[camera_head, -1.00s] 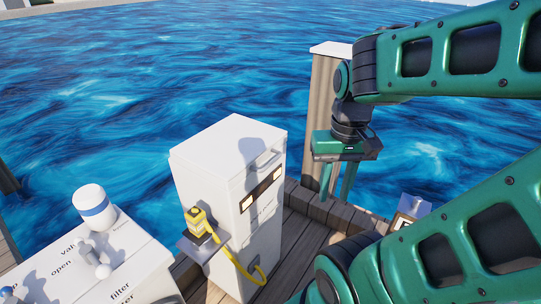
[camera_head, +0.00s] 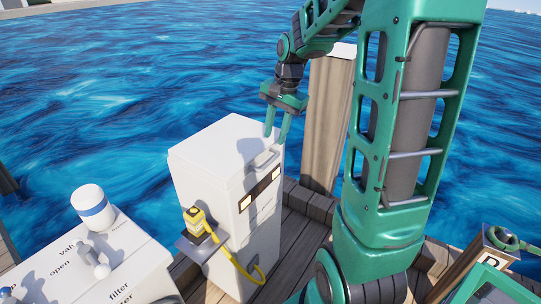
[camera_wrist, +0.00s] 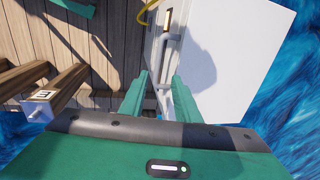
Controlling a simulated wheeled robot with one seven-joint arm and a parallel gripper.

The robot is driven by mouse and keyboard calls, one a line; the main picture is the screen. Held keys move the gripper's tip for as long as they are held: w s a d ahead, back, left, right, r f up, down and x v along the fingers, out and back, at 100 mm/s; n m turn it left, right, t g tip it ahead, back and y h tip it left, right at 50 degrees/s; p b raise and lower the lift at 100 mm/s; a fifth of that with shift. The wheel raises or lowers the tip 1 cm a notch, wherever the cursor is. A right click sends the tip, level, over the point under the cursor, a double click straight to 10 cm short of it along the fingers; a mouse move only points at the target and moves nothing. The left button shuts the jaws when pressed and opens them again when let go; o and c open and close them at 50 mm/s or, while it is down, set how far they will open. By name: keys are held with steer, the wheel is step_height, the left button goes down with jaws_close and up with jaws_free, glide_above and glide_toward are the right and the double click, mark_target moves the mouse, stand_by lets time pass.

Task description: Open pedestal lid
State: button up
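The white pedestal (camera_head: 210,205) stands on the dock with its lid (camera_head: 205,145) flat and closed on top. A white bar handle (camera_head: 266,158) sticks out from the lid's front edge; in the wrist view the handle (camera_wrist: 165,75) runs up and down the picture beside the white lid top (camera_wrist: 230,55). My gripper (camera_head: 276,138) points down just above the handle. In the wrist view my gripper (camera_wrist: 160,85) is open, with one finger on each side of the handle's line. I cannot tell whether the fingers touch it.
A yellow device (camera_head: 197,222) with a yellow cable sits on a side shelf of the pedestal. A white cabinet (camera_head: 75,265) with a blue-banded cap stands at the left. A wooden post (camera_head: 325,125) rises behind my arm. Water surrounds the deck.

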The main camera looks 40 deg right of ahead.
mark_target(271, 161)
steer(key=f, duration=0.3)
steer(key=w+f, duration=0.1)
steer(key=f, duration=0.5)
steer(key=shift+w+a+f, duration=0.15)
steer(key=shift+w+a, duration=0.1)
